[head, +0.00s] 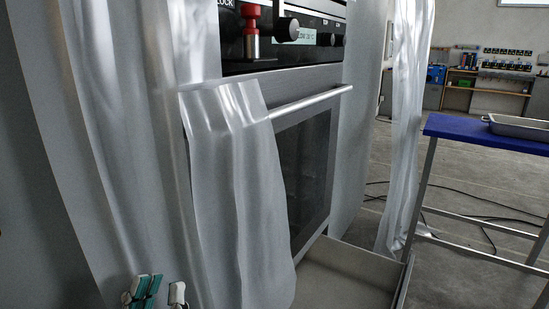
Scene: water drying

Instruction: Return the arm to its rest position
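My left gripper (164,290) shows at the bottom left, cut off by the lower frame edge. Its teal, white and black finger parts show, with a narrow gap between them. I cannot tell how far open it is, and I see nothing held in it. It is in front of a silvery sheet that hangs at the left. My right gripper is not in view.
An oven (300,165) with a bar handle stands behind silvery hanging sheets (235,200). A drawer (350,275) sticks out below it. A blue-topped table (470,133) with a metal tray (520,127) stands at the right. Cables lie on the floor between.

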